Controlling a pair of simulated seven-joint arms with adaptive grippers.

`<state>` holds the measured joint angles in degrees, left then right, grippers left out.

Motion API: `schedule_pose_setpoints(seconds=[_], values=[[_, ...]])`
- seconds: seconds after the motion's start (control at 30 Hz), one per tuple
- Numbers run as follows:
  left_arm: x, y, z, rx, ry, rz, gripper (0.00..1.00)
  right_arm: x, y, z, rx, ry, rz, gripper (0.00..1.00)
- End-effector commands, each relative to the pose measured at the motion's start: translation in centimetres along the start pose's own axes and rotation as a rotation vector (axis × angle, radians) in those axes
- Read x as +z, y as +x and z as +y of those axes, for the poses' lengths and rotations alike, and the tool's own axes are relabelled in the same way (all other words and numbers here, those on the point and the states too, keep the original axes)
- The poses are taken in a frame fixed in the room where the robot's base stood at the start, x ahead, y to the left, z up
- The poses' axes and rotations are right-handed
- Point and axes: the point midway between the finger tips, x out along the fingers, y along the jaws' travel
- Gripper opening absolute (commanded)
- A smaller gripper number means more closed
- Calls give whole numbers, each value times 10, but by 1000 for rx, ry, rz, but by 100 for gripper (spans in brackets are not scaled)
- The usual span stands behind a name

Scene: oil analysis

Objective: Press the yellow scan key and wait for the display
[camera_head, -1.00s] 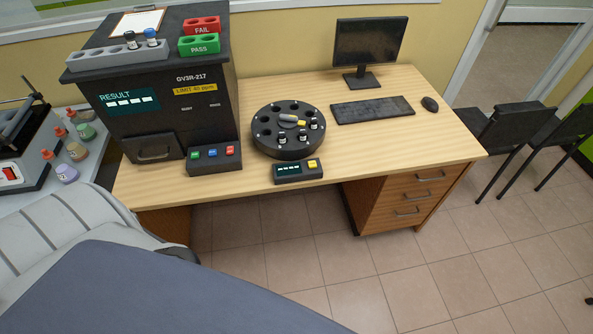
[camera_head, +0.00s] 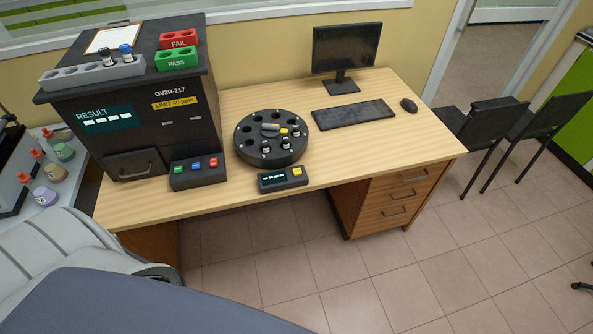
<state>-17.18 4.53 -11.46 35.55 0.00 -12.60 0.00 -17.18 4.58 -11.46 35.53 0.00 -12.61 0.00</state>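A small dark scanner box (camera_head: 283,180) lies at the front edge of the wooden desk. The yellow key (camera_head: 297,171) is on its right end. Its small display (camera_head: 273,179) shows only dashes. Behind the box stands a round black carousel (camera_head: 271,160) with several empty holes, several vials near its front and right, and a grey and yellow piece on top. Neither of my grippers is in view. A large grey and blue-grey body fills the lower left and hides the floor there.
A black analyser (camera_head: 160,127) with a dashed RESULT display stands left; a three-key box (camera_head: 198,173) is before it. On top are a grey vial rack (camera_head: 72,79), red FAIL rack (camera_head: 178,39) and green PASS rack (camera_head: 177,59). Keyboard (camera_head: 352,113) and monitor (camera_head: 346,48) stand right.

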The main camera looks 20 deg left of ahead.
Motion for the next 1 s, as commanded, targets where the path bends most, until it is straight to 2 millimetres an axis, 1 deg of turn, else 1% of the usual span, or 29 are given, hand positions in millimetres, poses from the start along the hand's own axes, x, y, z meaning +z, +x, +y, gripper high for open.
schedule_pose_setpoints(seconds=[0.03, 0.2, 0.27, 1.0], values=[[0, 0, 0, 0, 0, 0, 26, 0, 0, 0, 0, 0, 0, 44], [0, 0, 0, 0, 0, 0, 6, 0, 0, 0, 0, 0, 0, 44], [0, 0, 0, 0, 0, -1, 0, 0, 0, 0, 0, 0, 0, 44], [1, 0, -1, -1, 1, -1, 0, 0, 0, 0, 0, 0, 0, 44]])
